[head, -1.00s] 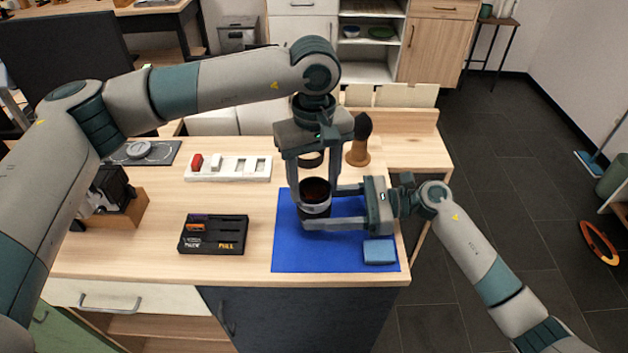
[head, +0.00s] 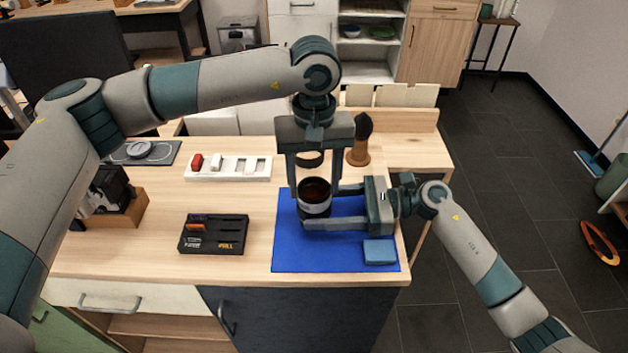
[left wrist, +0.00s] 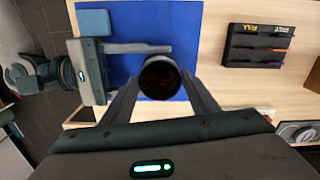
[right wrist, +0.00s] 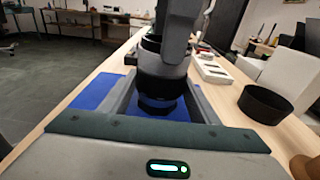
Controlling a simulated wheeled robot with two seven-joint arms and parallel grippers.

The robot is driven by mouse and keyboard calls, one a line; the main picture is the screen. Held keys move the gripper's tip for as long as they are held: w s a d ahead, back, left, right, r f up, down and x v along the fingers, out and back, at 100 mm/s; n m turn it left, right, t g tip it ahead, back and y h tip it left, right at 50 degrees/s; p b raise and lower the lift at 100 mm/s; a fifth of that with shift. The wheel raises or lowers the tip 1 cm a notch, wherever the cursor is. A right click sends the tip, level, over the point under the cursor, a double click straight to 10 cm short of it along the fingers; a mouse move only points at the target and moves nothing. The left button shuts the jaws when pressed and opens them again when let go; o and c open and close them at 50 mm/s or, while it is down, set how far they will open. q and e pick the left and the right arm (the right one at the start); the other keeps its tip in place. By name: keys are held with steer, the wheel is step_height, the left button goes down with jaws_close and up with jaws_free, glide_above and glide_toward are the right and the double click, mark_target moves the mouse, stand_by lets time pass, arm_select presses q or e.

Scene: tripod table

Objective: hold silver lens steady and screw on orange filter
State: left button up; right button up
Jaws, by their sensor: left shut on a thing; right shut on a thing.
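The lens (head: 315,209), black with a silver band, stands upright over the blue mat (head: 288,255). My right gripper (head: 320,209) is shut on its body from the right side. The filter (head: 314,190) shows as a dark ring with reddish-brown glass at the lens's top; it also shows from above in the left wrist view (left wrist: 160,79). My left gripper (head: 313,188) points straight down and is shut on the filter's rim. In the right wrist view the lens (right wrist: 160,90) sits between my right fingers, with a left finger at its top. Whether the threads are engaged is hidden.
A black ring (head: 310,160) and a wooden-handled brush (head: 358,152) stand just behind. A blue cloth (head: 379,252) lies at the mat's front right. A black card holder (head: 214,235) and a white tray (head: 232,175) are left. Bare tabletop lies between them and the mat.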

arm_select(q)
steer(key=shift+f, duration=0.1)
steer(key=shift+m, duration=1.5)
steer(key=shift+m, duration=1.5)
steer(key=o, duration=1.1)
steer(key=shift+n, duration=1.5)
